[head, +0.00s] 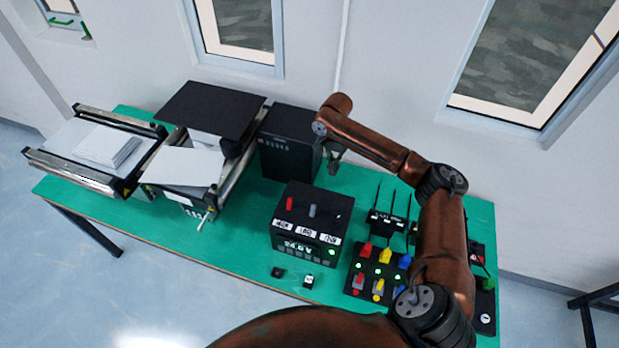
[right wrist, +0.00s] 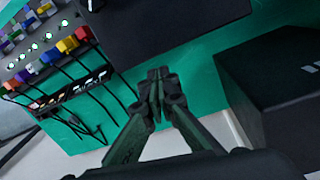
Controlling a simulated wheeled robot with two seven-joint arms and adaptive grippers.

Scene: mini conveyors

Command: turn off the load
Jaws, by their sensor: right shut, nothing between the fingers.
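The black power unit (head: 304,205) stands on the green table, with a "24.0V" display (head: 297,247) on its front. Its top carries a red lever (head: 289,203), a grey lever (head: 312,210) and a dark third one (head: 337,215), with white labels (head: 306,232) below them. The middle label seems to read "LOAD". My right gripper (head: 335,162) is behind the unit, beside the tall black box, shut and empty. In the right wrist view the shut fingertips (right wrist: 157,76) point past a black box edge; no lever shows near them. My left gripper is not in view.
A tall black box (head: 290,145) stands behind. Mini conveyors (head: 95,150) fill the left. Two small black blocks lie in front of the unit.

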